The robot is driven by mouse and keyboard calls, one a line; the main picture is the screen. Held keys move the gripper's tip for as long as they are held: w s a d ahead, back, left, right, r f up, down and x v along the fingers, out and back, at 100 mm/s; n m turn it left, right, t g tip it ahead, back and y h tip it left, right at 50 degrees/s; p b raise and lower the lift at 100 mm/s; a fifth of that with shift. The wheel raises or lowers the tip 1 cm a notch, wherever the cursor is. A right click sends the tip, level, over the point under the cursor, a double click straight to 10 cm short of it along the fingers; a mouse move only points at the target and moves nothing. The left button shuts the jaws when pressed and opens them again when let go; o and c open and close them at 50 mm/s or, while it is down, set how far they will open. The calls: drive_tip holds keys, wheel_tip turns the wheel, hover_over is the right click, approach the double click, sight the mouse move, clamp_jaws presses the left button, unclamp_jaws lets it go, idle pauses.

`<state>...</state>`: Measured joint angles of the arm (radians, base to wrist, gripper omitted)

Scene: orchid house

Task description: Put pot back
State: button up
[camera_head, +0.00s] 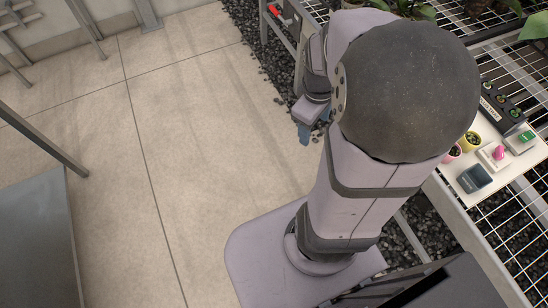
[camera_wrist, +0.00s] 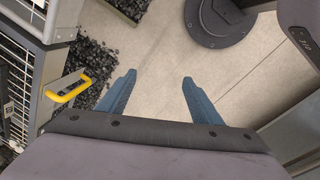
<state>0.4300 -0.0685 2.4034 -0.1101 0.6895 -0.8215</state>
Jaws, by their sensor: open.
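A pink pot (camera_head: 452,153) and a yellow pot (camera_head: 471,141) stand on a white board (camera_head: 450,176) on the wire bench at the right in the head view. Each seems to hold a small plant. I cannot tell which pot the task means. My gripper (camera_head: 305,134) hangs over the floor by the gravel strip, left of the bench and well away from the pots; my arm partly hides it. In the wrist view my gripper (camera_wrist: 158,78) has its two blue fingers wide apart, with only bare floor between them. No pot shows in the wrist view.
The board also holds a dark square container (camera_head: 475,179), a black tray with green plants (camera_head: 501,106), a pink item (camera_head: 498,153) and a green-topped block (camera_head: 525,137). The tiled floor (camera_head: 190,140) is open.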

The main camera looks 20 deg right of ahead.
drive_tip(key=s+a+f+m, duration=0.1)
drive_tip(key=a+m, duration=0.1)
drive_tip(key=a, duration=0.4)
drive_tip(key=s+a+f+m+g+y, duration=0.1)
drive_tip(key=s+a+m, duration=0.1)
drive_tip(key=a, duration=0.5)
drive_tip(key=shift+s+a+f+m, duration=0.2)
drive_tip(key=shift+a+m, duration=0.1)
drive_tip(key=shift+m, duration=0.4)
drive_tip(key=shift+r, duration=0.1)
wheel_tip(320, 180, up, 10)
drive_tip(key=p, duration=1)
